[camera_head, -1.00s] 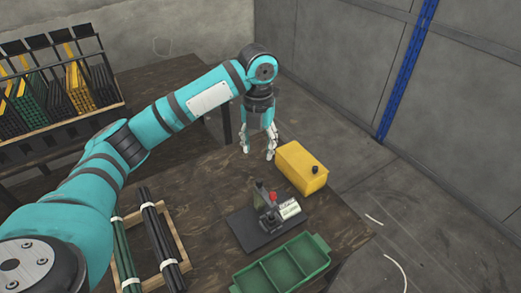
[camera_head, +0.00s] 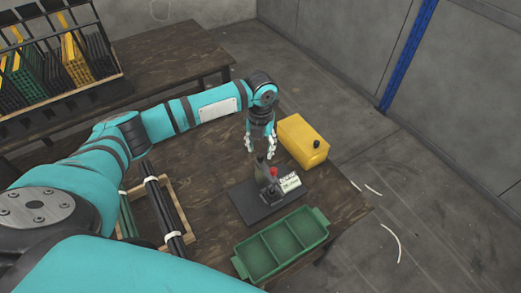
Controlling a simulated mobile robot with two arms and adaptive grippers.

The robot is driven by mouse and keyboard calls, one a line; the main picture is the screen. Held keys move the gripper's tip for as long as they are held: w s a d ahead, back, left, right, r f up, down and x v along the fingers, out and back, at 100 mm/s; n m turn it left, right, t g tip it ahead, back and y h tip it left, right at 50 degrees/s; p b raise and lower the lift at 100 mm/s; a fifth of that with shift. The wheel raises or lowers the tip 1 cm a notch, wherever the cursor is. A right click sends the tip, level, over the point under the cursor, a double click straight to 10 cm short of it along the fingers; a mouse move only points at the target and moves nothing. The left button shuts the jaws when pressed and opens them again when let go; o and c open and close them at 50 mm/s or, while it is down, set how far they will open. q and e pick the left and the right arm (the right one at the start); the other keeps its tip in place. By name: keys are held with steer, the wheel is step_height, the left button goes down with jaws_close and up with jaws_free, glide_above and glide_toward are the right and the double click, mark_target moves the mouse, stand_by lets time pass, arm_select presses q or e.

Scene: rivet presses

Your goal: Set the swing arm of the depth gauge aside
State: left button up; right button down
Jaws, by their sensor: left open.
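The rivet press (camera_head: 263,189) stands on a dark base plate (camera_head: 250,212) on the brown table. It has a red part (camera_head: 274,172) and a white label (camera_head: 290,183). The swing arm of the depth gauge is too small to tell apart from the press here. My left gripper (camera_head: 260,149) points down, open and empty, just behind the top of the press; whether it touches the press cannot be told. My right gripper is not in view.
A green compartment tray (camera_head: 250,257) lies in front of the press. Bundled dark rods (camera_head: 160,209) lie in a wooden frame at left. A rack (camera_head: 60,55) stands on the back table.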

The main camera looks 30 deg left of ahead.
mark_target(260, 155)
arm_select(q)
step_height(260, 155, down, 2)
steer(key=shift+f, duration=0.7)
steer(key=c, duration=0.4)
jaws_close()
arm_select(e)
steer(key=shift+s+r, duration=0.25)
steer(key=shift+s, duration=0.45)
